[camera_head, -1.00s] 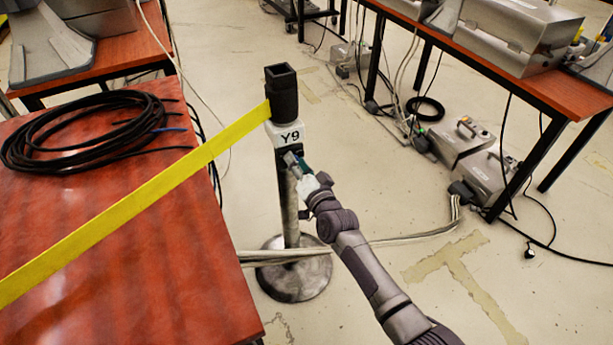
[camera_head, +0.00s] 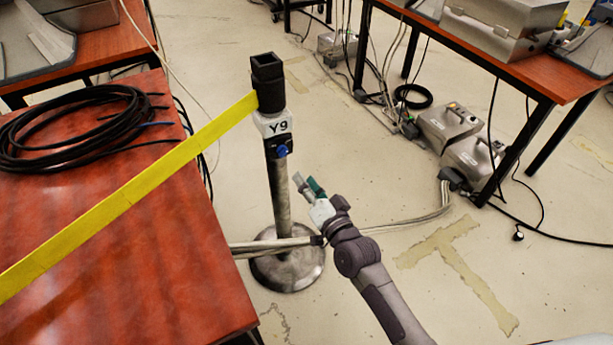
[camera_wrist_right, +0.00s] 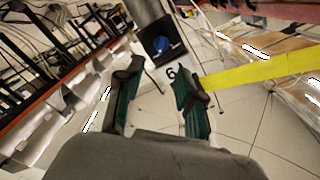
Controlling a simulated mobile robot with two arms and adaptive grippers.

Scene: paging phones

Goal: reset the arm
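My right gripper (camera_head: 308,186) is in the middle of the head view, to the right of the metal post (camera_head: 280,195) and apart from it. In the right wrist view its two green-padded fingers (camera_wrist_right: 158,105) are spread, with nothing between them. The blue knob also shows beyond the fingers in the right wrist view (camera_wrist_right: 161,44). My left gripper is not in view.
A yellow tape (camera_head: 130,190) runs from the post across the red-brown table (camera_head: 150,270) at left, where a black cable coil (camera_head: 75,130) lies. Metal cases (camera_head: 449,125) stand on the floor by another table (camera_head: 560,85). Cables cross the floor near the post's base (camera_head: 290,275).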

